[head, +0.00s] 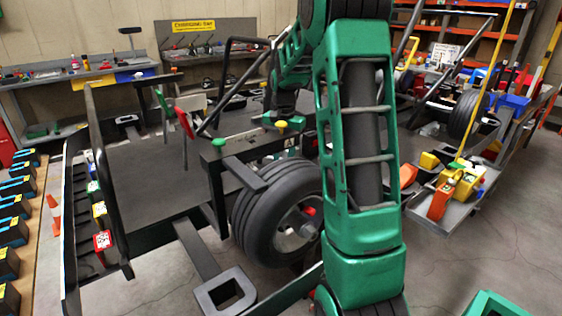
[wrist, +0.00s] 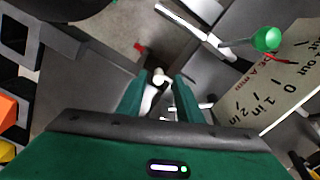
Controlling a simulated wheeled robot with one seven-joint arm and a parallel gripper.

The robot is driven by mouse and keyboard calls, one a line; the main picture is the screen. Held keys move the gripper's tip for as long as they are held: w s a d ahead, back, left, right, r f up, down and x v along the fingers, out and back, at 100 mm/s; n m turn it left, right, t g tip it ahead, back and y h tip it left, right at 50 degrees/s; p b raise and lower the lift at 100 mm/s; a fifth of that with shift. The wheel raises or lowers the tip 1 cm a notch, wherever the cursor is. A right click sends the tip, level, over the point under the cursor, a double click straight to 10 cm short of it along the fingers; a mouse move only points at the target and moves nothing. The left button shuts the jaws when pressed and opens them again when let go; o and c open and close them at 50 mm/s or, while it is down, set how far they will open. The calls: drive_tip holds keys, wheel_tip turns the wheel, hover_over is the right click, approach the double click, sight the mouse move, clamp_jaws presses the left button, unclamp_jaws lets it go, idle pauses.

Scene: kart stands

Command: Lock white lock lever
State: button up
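In the wrist view, a white lever (wrist: 151,98) with a rounded pale end lies between the two dark green fingers of my gripper (wrist: 157,82). The fingers are apart, one on each side of the lever. I cannot tell whether either finger touches it. The lower part of the lever is partly hidden by the gripper body. In the head view, my green arm reaches over the kart frame. The gripper's fingertips and the white lever cannot be made out there.
A green knob (wrist: 267,39) on a pale rod and a printed scale plate (wrist: 283,92) are at the right of the wrist view. In the head view, a black tyre (head: 276,212), a green knob (head: 217,145) and a yellow knob (head: 281,124) are near my arm.

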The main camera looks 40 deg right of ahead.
wheel_tip(320, 180, up, 10)
idle(0.4)
drive_tip(key=shift+f, duration=0.15)
idle(0.3)
